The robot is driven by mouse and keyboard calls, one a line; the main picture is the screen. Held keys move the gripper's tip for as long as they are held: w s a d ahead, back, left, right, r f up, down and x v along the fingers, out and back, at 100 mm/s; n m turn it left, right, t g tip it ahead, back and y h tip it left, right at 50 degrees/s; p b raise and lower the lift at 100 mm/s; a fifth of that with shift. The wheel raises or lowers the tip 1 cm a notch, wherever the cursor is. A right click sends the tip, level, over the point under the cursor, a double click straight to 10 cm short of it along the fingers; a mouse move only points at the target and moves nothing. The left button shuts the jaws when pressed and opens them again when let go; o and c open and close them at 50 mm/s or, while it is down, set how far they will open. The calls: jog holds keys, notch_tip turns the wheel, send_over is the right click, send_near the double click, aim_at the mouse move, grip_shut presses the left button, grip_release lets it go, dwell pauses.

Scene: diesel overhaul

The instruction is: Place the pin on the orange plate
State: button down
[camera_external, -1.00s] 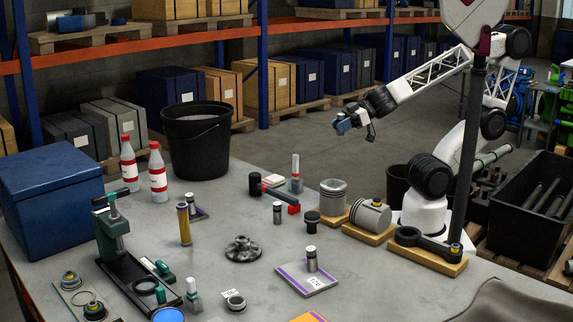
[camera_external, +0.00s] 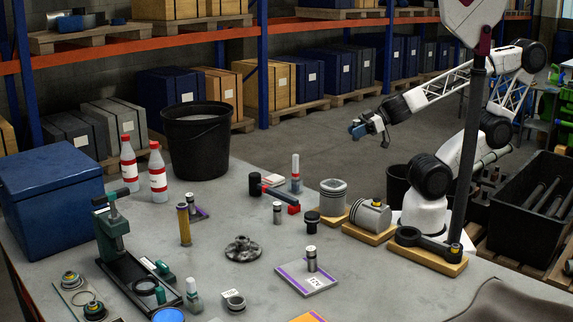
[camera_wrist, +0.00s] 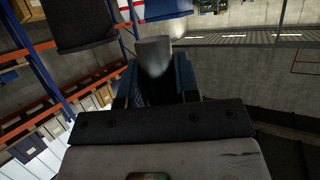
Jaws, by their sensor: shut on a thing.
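My gripper (camera_external: 360,130) hangs in the air beyond the table's far edge, well away from the table top. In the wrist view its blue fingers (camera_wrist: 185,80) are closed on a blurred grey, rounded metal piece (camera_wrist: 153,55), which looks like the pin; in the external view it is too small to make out. The orange plate (camera_external: 308,318) shows only as an orange corner at the bottom edge of the external view. A similar purple-edged plate (camera_external: 292,281) lies behind it, with a silver cylinder (camera_external: 311,259) standing upright on it.
On the table (camera_external: 215,280) stand a black bucket (camera_external: 196,150), two red-capped bottles (camera_external: 157,180), a green press (camera_external: 112,240), a gear-like part (camera_external: 242,249) and pistons on wooden blocks (camera_external: 370,215). A dark pole (camera_external: 468,150) stands at the right. The table's middle is fairly clear.

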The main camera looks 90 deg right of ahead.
jog(key=shift+s, duration=0.1)
jog(key=shift+f, duration=0.15)
notch_tip(320, 180, down, 17)
jog(key=shift+r, duration=0.2)
dwell(0.7)
jog(key=shift+w, duration=0.3)
jog(key=shift+w+a+f, duration=0.2)
jog(key=shift+w+a, duration=0.3)
jog(key=shift+w, duration=1.7)
jog(key=shift+w+a+f, duration=0.25)
jog(key=shift+w+a, duration=0.3)
jog(key=shift+w, duration=1.7)
jog(key=shift+w+a+f, duration=0.2)
jog(key=shift+w+a, duration=0.3)
jog(key=shift+w, duration=1.7)
jog(key=shift+w+a+f, duration=0.1)
jog(key=shift+w+a, duration=0.05)
jog(key=shift+w, duration=0.7)
jog(key=shift+f, duration=1.55)
